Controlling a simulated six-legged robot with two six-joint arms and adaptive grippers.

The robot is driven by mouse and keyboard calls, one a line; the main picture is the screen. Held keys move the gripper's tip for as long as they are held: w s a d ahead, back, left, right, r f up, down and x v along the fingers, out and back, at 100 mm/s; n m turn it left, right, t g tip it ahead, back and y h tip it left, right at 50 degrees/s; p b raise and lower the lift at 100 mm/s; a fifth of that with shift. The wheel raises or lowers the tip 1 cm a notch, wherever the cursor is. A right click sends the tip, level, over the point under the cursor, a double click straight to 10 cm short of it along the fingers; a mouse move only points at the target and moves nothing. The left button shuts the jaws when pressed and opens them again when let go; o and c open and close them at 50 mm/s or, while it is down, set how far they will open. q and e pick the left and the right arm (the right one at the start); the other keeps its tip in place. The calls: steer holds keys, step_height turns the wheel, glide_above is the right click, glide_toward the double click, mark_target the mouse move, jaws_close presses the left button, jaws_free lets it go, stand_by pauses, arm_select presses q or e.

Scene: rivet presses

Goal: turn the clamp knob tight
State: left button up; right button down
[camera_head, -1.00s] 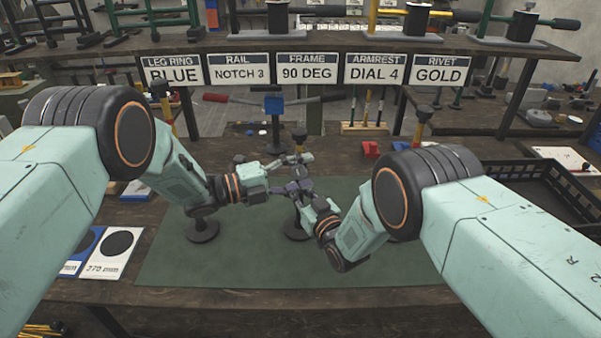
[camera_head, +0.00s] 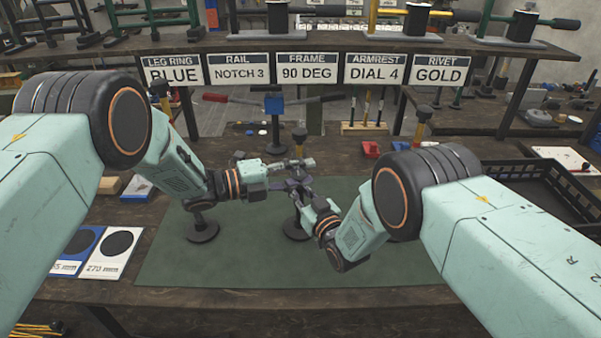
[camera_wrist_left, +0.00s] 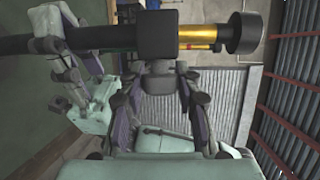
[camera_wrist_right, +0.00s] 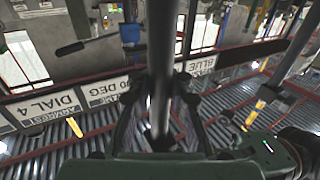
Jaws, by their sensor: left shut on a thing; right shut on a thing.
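An upright post with a gold section and a black cap (camera_head: 299,133) stands at the mat's middle on a round black base (camera_head: 296,230). In the left wrist view its black tube (camera_wrist_left: 100,42), black clamp block (camera_wrist_left: 157,36) and gold section (camera_wrist_left: 197,38) lie across the picture. My left gripper (camera_head: 284,187) is shut on a small dark part below the block, apparently the clamp knob (camera_wrist_left: 160,68). The fingers hide most of it. My right gripper (camera_head: 303,197) is shut on the black tube, which runs between its fingers in the right wrist view (camera_wrist_right: 160,75).
A second round base (camera_head: 202,231) stands under my left arm. The green mat (camera_head: 230,265) is clear in front. Size cards (camera_head: 112,250) lie at left, a black crate (camera_head: 530,180) at right. A shelf with signs (camera_head: 307,70) crosses behind.

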arm_select(q)
steer(key=shift+y, duration=0.3)
arm_select(e)
steer(key=shift+f, duration=0.1)
arm_select(q)
steer(key=o, duration=1.2)
steer(key=v, duration=1.2)
arm_select(e)
steer(key=c, duration=1.2)
jaws_free()
steer(key=shift+o, duration=0.2)
